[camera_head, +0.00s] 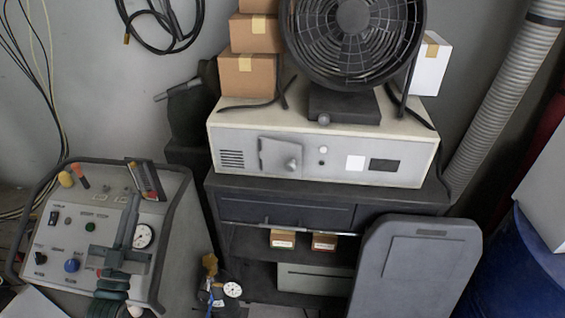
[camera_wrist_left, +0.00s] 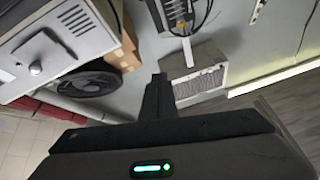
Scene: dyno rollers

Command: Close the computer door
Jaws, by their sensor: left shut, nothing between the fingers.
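The computer is a beige box (camera_head: 225,138) on top of a black cabinet. Its small grey door (camera_head: 275,152) with a round knob is on the left half of the front face, beside a vent grille. The door looks tilted out of line with the face, slightly ajar. The computer (camera_wrist_left: 85,42) also shows at the upper left of the left wrist view, with its door (camera_wrist_left: 36,55). My left gripper (camera_head: 134,202) is in front of the control console, left of and below the computer, apart from the door. Its fingers (camera_wrist_left: 160,80) are shut and empty. My right gripper is not in view.
A black fan (camera_head: 352,45) and cardboard boxes (camera_head: 250,75) stand on the computer. The console (camera_head: 165,205) with gauge and knobs is at the left. A grey panel (camera_head: 415,270) stands at the cabinet's front right. A blue drum (camera_head: 525,265) is at the far right.

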